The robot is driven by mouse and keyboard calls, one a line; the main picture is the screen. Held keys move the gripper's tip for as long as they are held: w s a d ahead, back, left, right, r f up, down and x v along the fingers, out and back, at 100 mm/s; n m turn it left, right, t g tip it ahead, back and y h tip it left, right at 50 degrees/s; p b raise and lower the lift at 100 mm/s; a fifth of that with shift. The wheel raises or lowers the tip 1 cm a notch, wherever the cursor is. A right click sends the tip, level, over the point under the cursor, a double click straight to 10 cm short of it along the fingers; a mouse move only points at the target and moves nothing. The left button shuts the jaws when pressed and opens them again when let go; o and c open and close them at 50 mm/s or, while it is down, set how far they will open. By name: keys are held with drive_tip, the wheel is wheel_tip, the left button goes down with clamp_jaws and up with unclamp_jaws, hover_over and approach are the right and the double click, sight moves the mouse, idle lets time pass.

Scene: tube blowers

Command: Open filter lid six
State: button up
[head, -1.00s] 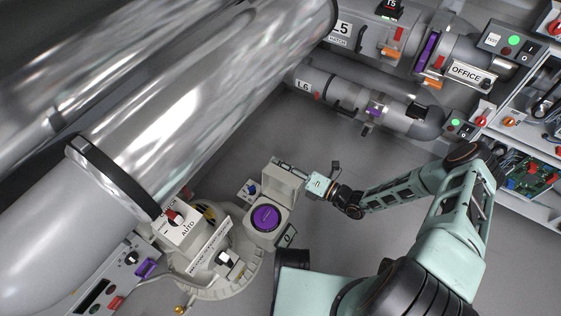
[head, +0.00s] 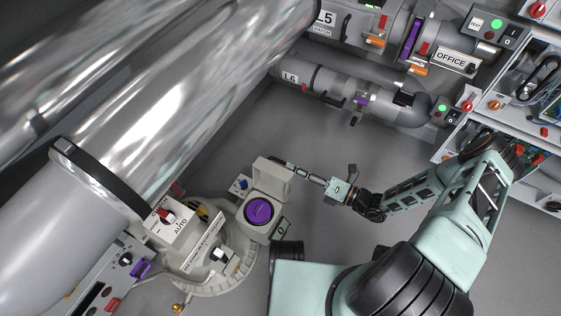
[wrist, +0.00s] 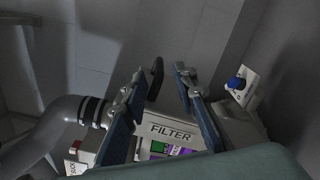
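The filter unit is a beige box with a round purple filter (head: 259,211) showing in its top. Its lid (head: 272,174) stands raised at the box's far side, facing my arm. In the wrist view, a FILTER label (wrist: 172,133) and a black handle (wrist: 155,78) show on the unit. My gripper (head: 283,163) reaches in from the right, close to the lid's outer side. In the wrist view, the fingers of my gripper (wrist: 161,72) are apart, with the handle between them in the picture and nothing visibly gripped. No number six is readable on the lid.
A box with a blue knob (head: 241,184) stands left of the unit and shows in the wrist view (wrist: 237,83). A large shiny pipe (head: 150,110) crosses the left side. Pipe L6 (head: 340,90) runs behind. Grey floor (head: 320,135) is clear beyond the gripper.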

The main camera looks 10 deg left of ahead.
drive_tip(key=shift+v, duration=1.45)
drive_tip(key=shift+d, duration=0.1)
drive_tip(key=b+v, duration=0.1)
drive_tip(key=v, duration=1.1)
drive_tip(key=shift+s+f, duration=0.1)
drive_tip(key=shift+s, duration=0.05)
